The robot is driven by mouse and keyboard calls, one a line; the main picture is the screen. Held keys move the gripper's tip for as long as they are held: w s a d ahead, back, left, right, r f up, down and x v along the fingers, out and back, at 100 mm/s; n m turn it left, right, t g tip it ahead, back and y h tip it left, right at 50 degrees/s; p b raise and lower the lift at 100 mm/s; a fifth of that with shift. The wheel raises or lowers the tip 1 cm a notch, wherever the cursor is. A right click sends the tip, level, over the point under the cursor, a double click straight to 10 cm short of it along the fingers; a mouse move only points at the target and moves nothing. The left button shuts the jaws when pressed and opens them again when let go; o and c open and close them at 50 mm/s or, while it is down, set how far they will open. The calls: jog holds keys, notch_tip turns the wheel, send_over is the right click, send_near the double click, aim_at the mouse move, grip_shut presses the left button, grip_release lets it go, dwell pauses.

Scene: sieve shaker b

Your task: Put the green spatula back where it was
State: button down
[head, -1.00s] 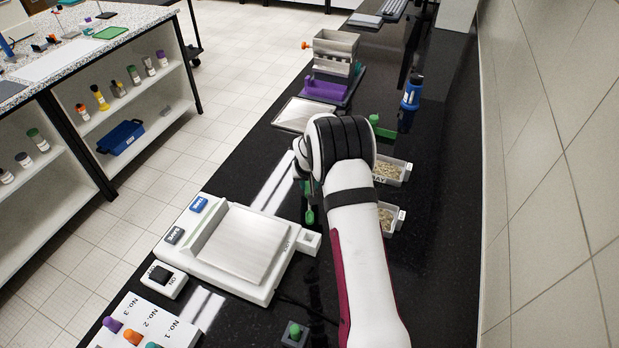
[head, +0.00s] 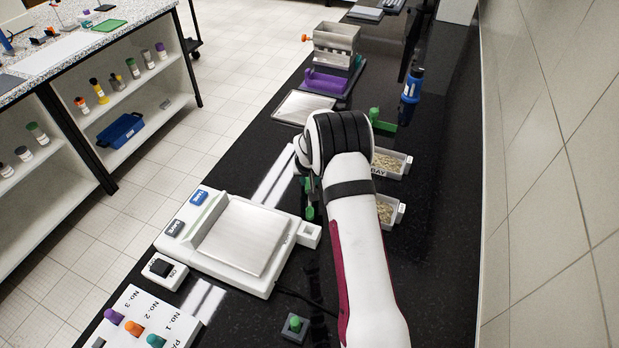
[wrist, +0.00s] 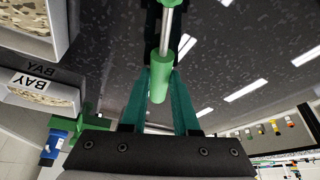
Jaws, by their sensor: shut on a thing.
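The green spatula (wrist: 160,78) has a green grip, a thin metal shaft and another green part at the top edge of the wrist view. My gripper (wrist: 166,45) is shut on it between its teal fingers. In the head view my gripper (head: 308,187) is over the black bench, right of the scale, partly hidden by my arm. A green end of the spatula (head: 310,213) shows just below it, above a small white square holder (head: 309,234) at the scale's right corner. The spatula appears clear of the holder.
The scale (head: 240,238) has a flat metal pan. White trays of grain (head: 388,163) stand right of my arm, with a green block (head: 381,124) and blue bottle (head: 411,88) behind. A green-knobbed block (head: 295,326) is in front.

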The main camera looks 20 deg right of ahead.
jog(key=c, duration=0.6)
grip_release()
jog(key=v, duration=1.6)
